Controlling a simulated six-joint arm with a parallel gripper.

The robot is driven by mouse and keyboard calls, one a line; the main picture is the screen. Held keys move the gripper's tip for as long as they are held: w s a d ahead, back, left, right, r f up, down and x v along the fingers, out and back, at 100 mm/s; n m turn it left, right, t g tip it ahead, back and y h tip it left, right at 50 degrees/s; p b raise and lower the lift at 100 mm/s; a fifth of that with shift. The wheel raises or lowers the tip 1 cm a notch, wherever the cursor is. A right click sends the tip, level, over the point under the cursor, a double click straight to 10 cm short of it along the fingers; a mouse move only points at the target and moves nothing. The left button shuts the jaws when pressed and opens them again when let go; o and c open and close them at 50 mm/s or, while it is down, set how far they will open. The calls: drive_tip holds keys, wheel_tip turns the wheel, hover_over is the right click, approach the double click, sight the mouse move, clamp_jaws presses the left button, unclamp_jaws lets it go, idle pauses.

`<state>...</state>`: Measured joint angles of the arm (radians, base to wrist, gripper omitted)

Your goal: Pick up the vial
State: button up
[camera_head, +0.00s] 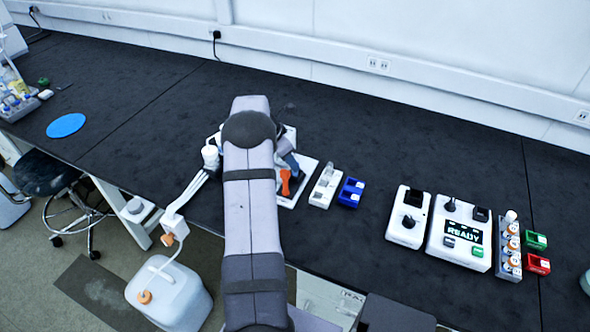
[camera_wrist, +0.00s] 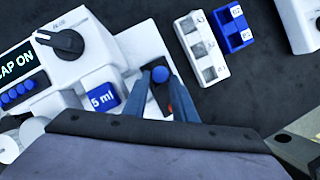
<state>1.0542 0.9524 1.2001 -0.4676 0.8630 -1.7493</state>
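In the wrist view, my gripper (camera_wrist: 158,76) has its two blue fingers spread, one on each side of a small round blue top (camera_wrist: 160,74). This may be the cap of the vial, but its body is hidden from above. Dark gaps show between the top and the fingers, and I cannot tell whether either finger touches it. In the head view, my arm hides most of the gripper and this spot. Several vials with orange caps (camera_head: 513,245) stand in a rack at the right of the bench in the head view.
A white device reading "CAP ON" (camera_wrist: 20,62) with a dark knob and a "5 ml" label (camera_wrist: 103,99) stands left of the fingers. A white slotted rack (camera_wrist: 205,55) and a blue one (camera_wrist: 235,28) stand to the right. A device reading "READY" (camera_head: 462,235) is farther right.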

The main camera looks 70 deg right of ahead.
drive_tip(key=shift+x, duration=1.4)
clamp_jaws()
drive_tip(key=shift+r, duration=0.15)
